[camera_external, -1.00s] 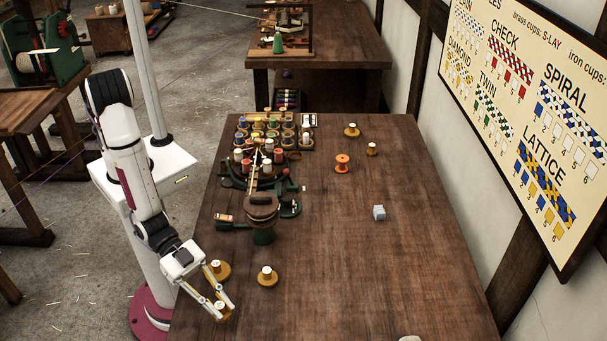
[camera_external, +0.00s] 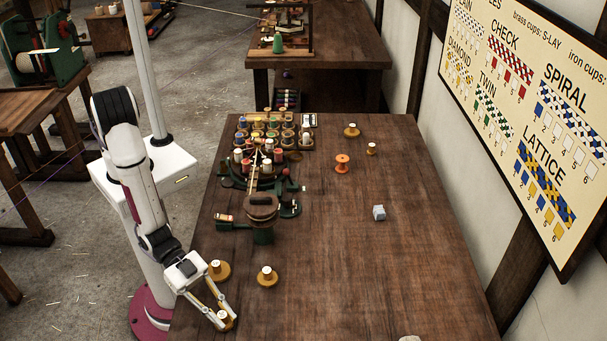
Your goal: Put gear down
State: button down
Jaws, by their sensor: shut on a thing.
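My gripper (camera_external: 223,309) is low over the near left part of the workbench (camera_external: 360,280). Its fingers are shut on a small brass-yellow piece with a white top (camera_external: 226,321), which looks like a flanged spool or gear. The held piece is at or just above the wood; I cannot tell if it touches. Two similar pieces with white tops stand close by: one (camera_external: 217,271) just behind my gripper and one (camera_external: 267,277) to its right. No other thing is clearly a gear.
A green braiding device (camera_external: 262,235) stands beyond, with a rack of several spools (camera_external: 270,127) behind it. The bench's near middle is clear.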

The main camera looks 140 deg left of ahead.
jog(key=shift+f, duration=0.15)
jog(key=c, duration=2)
grip_release()
jog(key=shift+o, duration=0.2)
jog(key=shift+s+r, duration=0.15)
jog(key=shift+r, duration=0.1)
jog(key=shift+v, duration=5.85)
jog(key=shift+r, duration=0.1)
